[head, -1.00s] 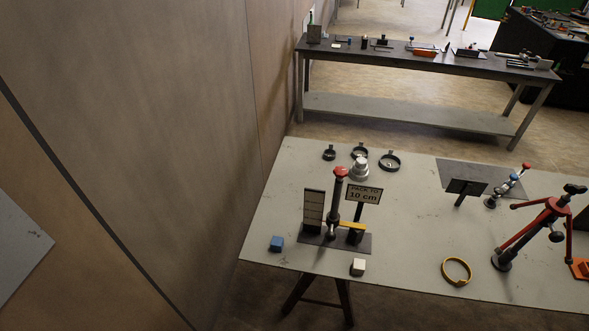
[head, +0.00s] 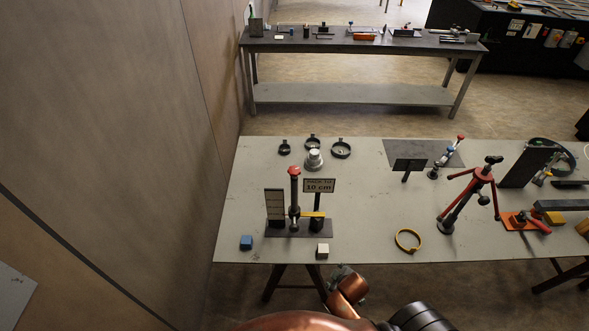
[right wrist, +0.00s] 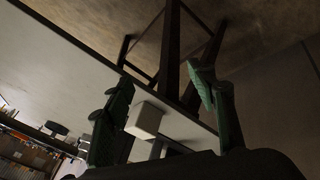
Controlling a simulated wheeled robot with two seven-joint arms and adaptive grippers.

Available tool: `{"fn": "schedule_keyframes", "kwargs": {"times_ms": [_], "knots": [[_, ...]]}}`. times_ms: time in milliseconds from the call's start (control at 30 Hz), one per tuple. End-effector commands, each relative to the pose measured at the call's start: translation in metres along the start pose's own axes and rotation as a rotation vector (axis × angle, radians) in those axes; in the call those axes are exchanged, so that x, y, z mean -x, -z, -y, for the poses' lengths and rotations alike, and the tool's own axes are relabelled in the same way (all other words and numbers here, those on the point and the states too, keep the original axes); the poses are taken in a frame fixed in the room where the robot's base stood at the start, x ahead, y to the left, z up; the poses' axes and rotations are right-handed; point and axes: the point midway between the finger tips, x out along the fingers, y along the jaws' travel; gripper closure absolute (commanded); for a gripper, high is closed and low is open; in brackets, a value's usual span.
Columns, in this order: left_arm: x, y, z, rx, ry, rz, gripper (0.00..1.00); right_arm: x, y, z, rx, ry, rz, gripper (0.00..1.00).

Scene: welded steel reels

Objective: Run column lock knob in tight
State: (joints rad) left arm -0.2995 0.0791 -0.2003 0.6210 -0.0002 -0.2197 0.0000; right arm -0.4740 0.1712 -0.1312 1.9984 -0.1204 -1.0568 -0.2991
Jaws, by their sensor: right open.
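A red tripod-like stand (head: 465,200) stands tilted on the right half of the grey table (head: 365,255). It carries a black knob (head: 483,200) on its side and another black knob (head: 493,160) on top; I cannot tell for certain which is the column lock knob. My left gripper is out of view.
A yellow ring (head: 408,249), a blue block (head: 246,242) and the white block (head: 322,251) lie near the table's front edge. A dark upright plate (head: 523,167) and an orange-based clamp (head: 520,221) stand right of the stand. The table's middle is mostly clear.

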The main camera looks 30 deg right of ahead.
Motion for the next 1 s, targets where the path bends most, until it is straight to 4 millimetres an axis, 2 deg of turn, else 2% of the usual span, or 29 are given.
{"fn": "schedule_keyframes", "kwargs": {"times_ms": [33,100,200,467,600,700,800,900,1000], "knots": [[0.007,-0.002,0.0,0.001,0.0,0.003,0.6,0.023,0.013,-0.017,0.027,-0.028,-0.02,0.48],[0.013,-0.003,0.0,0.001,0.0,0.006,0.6,0.05,0.031,-0.04,0.095,-0.076,-0.051,0.48],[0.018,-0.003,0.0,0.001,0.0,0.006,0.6,0.077,0.058,-0.076,0.256,-0.176,-0.101,0.48],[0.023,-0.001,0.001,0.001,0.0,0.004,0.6,0.119,0.13,-0.151,0.783,-0.491,-0.186,0.48],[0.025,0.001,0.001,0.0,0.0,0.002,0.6,0.144,0.18,-0.183,1.173,-0.728,-0.192,0.48],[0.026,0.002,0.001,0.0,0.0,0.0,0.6,0.166,0.221,-0.197,1.509,-0.937,-0.162,0.48],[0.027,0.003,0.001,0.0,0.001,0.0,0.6,0.187,0.257,-0.198,1.827,-1.147,-0.105,0.48],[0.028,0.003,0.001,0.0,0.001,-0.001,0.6,0.201,0.281,-0.193,2.056,-1.309,-0.043,0.48],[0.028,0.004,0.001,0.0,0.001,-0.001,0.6,0.208,0.293,-0.186,2.191,-1.41,0.0,0.48]]}}
